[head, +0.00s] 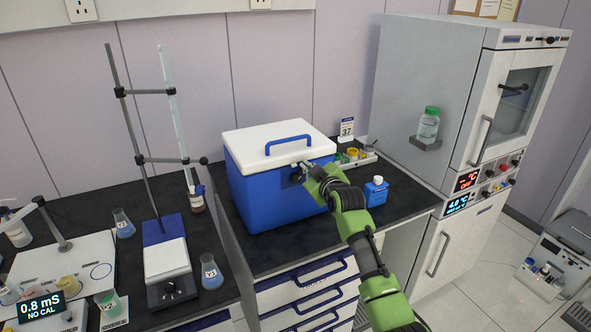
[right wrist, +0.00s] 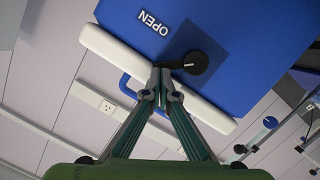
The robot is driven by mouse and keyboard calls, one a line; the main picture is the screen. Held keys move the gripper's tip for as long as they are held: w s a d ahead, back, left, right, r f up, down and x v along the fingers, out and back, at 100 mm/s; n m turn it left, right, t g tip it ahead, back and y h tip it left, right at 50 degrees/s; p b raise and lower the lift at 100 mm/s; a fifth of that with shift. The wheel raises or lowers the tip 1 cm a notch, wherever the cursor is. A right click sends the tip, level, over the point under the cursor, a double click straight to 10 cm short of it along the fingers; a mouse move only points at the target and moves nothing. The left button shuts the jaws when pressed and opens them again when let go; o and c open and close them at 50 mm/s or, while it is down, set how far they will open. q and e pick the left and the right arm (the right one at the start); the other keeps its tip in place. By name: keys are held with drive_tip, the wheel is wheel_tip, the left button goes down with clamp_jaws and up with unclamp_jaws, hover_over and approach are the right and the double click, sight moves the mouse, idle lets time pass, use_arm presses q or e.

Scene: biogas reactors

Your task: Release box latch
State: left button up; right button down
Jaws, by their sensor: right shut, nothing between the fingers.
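The blue cooler box (head: 262,195) with a white lid (head: 275,137) and blue handle stands on the dark bench top. Its front carries a black round latch knob (right wrist: 196,62), with a short lever pointing left in the right wrist view. The word OPEN (right wrist: 153,22) is printed in white on the blue face (right wrist: 235,35). My right gripper (head: 304,168) is at the box front by the latch. In the right wrist view its fingertips (right wrist: 161,73) are shut and empty, at the lever's end; I cannot tell whether they touch it. My left gripper is not in view.
A blue bottle (head: 376,191) and a tray with small colored jars (head: 355,157) stand right of the box. A tall white oven (head: 450,100) is further right. Left are a stand (head: 135,130), flasks and a meter. Drawers (head: 310,285) lie below the box.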

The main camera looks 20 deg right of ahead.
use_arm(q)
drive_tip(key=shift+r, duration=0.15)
use_arm(e)
drive_tip(key=shift+d+f+m, duration=0.1)
drive_tip(key=shift+d+m, duration=0.05)
drive_tip(key=shift+m, duration=0.15)
idle(1.9)
idle(0.6)
